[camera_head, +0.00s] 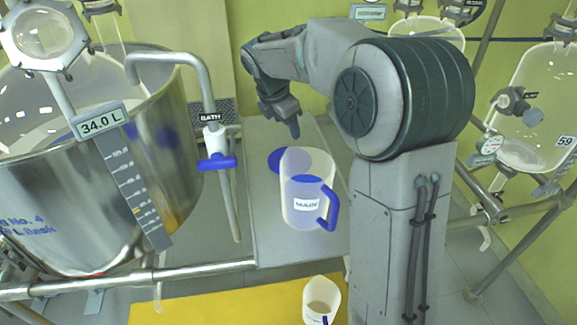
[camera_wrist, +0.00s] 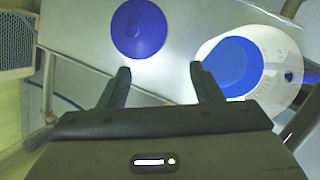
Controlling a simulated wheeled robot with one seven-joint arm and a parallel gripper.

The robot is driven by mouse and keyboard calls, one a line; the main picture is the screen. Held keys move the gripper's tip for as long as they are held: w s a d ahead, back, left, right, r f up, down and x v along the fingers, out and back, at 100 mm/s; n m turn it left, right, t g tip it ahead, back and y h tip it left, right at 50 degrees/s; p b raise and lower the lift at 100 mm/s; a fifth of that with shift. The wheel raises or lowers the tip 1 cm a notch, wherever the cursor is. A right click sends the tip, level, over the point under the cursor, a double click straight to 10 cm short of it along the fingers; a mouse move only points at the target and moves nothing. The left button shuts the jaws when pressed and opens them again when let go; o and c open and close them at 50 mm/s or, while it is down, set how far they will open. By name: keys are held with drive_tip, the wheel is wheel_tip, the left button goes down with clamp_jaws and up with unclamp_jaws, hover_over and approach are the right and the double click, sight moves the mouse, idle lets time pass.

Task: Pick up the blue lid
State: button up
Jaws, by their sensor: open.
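The blue lid (camera_wrist: 139,28) is a round blue disc lying flat on the grey table. In the head view the lid (camera_head: 275,159) shows only in part, behind the translucent jug. The jug (camera_head: 303,213) has a white label and a blue handle and stands upright next to the lid. In the wrist view the jug (camera_wrist: 282,55) is at the right, with blue inside it. My gripper (camera_wrist: 161,72) is open and empty, its fingers apart, with the lid beyond the fingertips. In the head view my gripper (camera_head: 282,122) is above the table near the lid.
A large steel bath vessel (camera_head: 60,195) stands at the left, with a blue-handled tap (camera_head: 216,162) beside the table. A small white container (camera_head: 321,300) stands on a yellow surface (camera_head: 230,311) in front. Glass reactors (camera_head: 540,105) hang on a metal frame at the right.

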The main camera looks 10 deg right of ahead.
drive_tip(key=w+f+n+b, duration=0.2)
drive_tip(key=w+f+n, duration=0.3)
drive_tip(key=w+f, duration=0.15)
drive_tip(key=b, duration=0.1)
approach(289, 149)
drive_tip(key=f, duration=0.2)
drive_tip(key=s+f, duration=0.1)
drive_tip(key=shift+s+d+f, duration=0.1)
drive_tip(key=shift+d+f, duration=0.1)
drive_tip(key=shift+d, duration=0.2)
drive_tip(key=shift+w+b+x, duration=0.2)
drive_tip(key=shift+b+x, duration=0.05)
drive_tip(key=shift+x, duration=1.1)
drive_tip(key=shift+w+b+x, duration=0.2)
drive_tip(key=shift+b+x, duration=0.05)
drive_tip(key=shift+x, duration=1.1)
drive_tip(key=shift+r, duration=0.15)
clamp_jaws()
